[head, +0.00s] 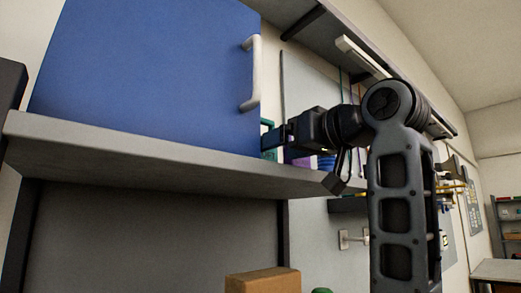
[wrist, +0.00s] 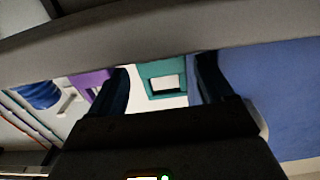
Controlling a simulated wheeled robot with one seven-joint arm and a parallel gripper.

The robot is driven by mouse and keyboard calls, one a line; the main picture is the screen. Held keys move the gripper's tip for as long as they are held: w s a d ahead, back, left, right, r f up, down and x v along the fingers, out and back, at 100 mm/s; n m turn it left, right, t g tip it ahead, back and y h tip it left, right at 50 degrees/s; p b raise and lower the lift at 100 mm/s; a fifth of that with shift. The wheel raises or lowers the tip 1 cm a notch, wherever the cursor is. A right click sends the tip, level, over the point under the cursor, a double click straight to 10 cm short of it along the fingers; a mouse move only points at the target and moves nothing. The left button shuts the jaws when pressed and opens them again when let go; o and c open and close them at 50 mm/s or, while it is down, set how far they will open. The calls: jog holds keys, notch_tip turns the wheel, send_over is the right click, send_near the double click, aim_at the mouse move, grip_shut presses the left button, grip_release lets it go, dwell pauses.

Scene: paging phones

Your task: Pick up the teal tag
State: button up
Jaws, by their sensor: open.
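The teal tag (wrist: 160,68) shows in the wrist view as a flat teal piece with a rectangular opening, between my two fingers. In the head view a small part of the teal tag (head: 268,154) shows beside the blue cabinet's lower right edge, at the shelf. The rest is hidden by my gripper and the cabinet. My gripper (head: 272,137) is open, with its fingers pointing left toward the tag. In the wrist view the fingers of my gripper (wrist: 163,75) stand on either side of the tag, with gaps visible. I cannot tell how far the fingertips reach past it.
The blue cabinet (head: 150,75) with a pale handle (head: 254,75) stands close beside the gripper. A grey shelf (head: 150,158) runs below. A purple object (wrist: 90,82) and a blue cylinder (wrist: 38,95) are nearby. A cardboard box (head: 262,281) is lower down.

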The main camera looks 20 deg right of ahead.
jog(key=p+x, duration=0.1)
jog(key=x, duration=0.3)
jog(key=shift+w+r, duration=0.15)
jog(key=shift+r, duration=0.05)
jog(key=c, duration=0.8)
